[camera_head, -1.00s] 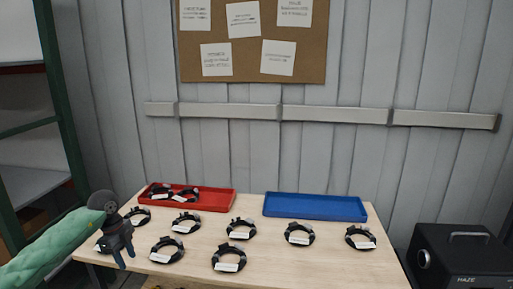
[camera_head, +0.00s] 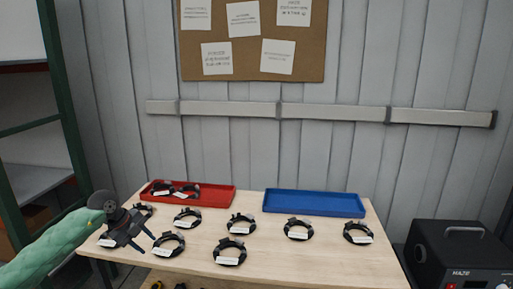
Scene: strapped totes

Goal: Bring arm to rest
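My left gripper (camera_head: 146,242) comes in from the left on a green-sleeved arm (camera_head: 55,247). It hangs over the left end of the wooden table (camera_head: 290,262). Its two dark fingers look spread apart, with nothing visible between them. It partly covers a black coil with a white tag (camera_head: 107,243) at the table's left side. Another coil (camera_head: 145,209) lies just behind it, and one (camera_head: 168,244) lies just to its right. My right gripper is not in view.
A red tray (camera_head: 215,197) at the back left holds two black coils. A blue tray (camera_head: 314,204) at the back right is empty. Several tagged coils (camera_head: 229,252) lie across the table. A black box (camera_head: 458,255) stands right of the table; a green-framed shelf (camera_head: 62,120) stands left.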

